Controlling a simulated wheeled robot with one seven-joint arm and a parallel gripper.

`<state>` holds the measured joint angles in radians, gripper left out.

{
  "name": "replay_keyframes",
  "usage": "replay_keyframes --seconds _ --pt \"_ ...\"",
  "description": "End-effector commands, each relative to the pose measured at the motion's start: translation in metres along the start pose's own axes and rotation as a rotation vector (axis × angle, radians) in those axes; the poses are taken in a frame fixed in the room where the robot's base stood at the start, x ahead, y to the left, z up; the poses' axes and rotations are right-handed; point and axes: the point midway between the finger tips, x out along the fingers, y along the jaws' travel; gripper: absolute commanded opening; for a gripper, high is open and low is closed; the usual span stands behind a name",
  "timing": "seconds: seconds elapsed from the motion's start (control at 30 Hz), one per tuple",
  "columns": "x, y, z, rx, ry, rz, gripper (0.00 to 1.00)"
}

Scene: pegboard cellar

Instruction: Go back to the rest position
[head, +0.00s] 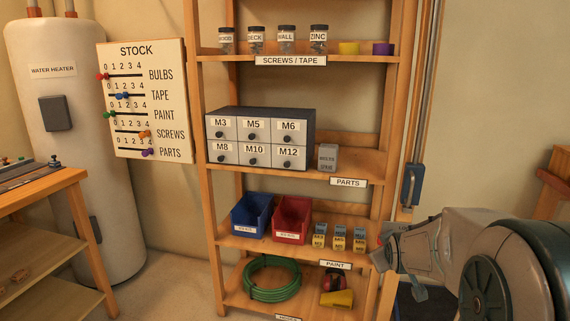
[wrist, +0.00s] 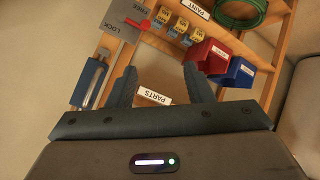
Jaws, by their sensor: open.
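My gripper (wrist: 160,74) is open in the wrist view, its two dark fingers apart with nothing between them. The PARTS label (wrist: 155,96) on a shelf edge shows beyond the gap, upside down. In the head view my arm reaches in from the right, and its end is beside the right post of the shelf unit, at about the height of the paint shelf. The fingers cannot be made out clearly there. No marker of a rest position shows in either view.
A LOCK/FREE plate (wrist: 122,20) with a red lever and a blue handle (wrist: 89,82) are near my gripper; the handle also shows in the head view (head: 411,186). The wooden shelf unit (head: 210,170) holds drawers, bins and jars. A workbench (head: 60,182) stands left.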

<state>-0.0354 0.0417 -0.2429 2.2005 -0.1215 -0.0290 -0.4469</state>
Motion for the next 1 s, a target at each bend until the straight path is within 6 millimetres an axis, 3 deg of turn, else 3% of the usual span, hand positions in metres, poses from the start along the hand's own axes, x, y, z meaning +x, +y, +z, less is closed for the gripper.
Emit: replay_keyframes --seconds 0.03,0.33,0.6,0.8,1.0 --pt "-0.032 0.003 -0.014 0.038 -0.028 -0.032 0.47" --pt "-0.162 -0.023 -0.020 0.225 -0.263 -0.183 0.47" --pt "-0.277 -0.046 -0.012 0.344 -0.491 -0.274 0.47" --pt "-0.323 -0.055 -0.001 0.386 -0.598 -0.298 0.47" --pt "-0.331 -0.059 0.004 0.394 -0.626 -0.302 0.47"
